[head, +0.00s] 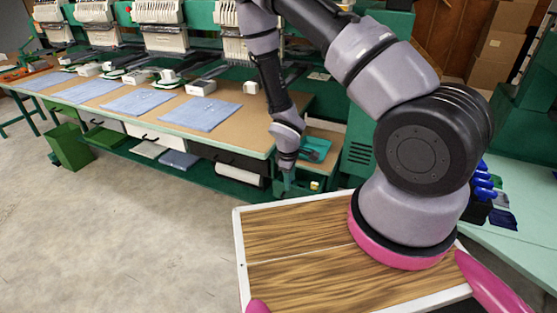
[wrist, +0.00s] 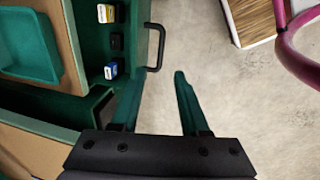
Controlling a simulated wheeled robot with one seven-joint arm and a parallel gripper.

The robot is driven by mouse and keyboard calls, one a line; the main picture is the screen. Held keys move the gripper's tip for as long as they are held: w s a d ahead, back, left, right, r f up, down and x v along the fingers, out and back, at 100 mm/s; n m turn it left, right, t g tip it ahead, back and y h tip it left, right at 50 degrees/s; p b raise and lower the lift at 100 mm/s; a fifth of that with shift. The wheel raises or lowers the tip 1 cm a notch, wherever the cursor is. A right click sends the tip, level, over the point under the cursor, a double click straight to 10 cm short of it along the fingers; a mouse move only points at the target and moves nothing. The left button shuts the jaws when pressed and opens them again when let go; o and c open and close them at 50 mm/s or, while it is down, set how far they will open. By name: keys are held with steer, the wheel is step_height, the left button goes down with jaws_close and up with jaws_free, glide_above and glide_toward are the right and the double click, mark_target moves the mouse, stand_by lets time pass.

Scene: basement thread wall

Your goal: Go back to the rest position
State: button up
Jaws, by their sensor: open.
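My gripper (wrist: 158,88) is open in the wrist view, its two green fingers apart with nothing between them but floor and the edge of a green drawer. In the head view my arm reaches down in front of the bench, and the gripper (head: 286,183) is small and hard to make out against the green drawer area. The black handle (wrist: 156,48) of the open green drawer (wrist: 125,25) is just beyond the fingertips in the wrist view; I cannot tell whether a finger touches the drawer.
Small boxes (wrist: 106,13) lie in the drawer. A teal tray (head: 315,148) sits on the bench by the arm; it also shows in the wrist view (wrist: 30,45). A long table (head: 150,118) holds blue cloths. Open concrete floor (head: 110,230) lies at left.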

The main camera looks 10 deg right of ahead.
steer(key=shift+r, duration=0.1)
steer(key=w+d+r+m+t, duration=0.1)
steer(key=r+m, duration=0.2)
steer(key=r, duration=0.7)
steer(key=w+d+r+m+y, duration=0.1)
steer(key=r+m, duration=0.2)
steer(key=r, duration=0.8)
steer(key=w+d+r+m+t, duration=0.1)
steer(key=w+r+m, duration=0.1)
steer(key=r, duration=0.8)
steer(key=s+d+r+m+t+y, duration=0.2)
steer(key=s+r+m, duration=0.5)
steer(key=s+r, duration=1.2)
step_height(320, 180, up, 4)
steer(key=shift+d+f+t, duration=0.1)
steer(key=shift+d+t, duration=0.05)
steer(key=shift+t, duration=0.65)
steer(key=shift+w, duration=0.1)
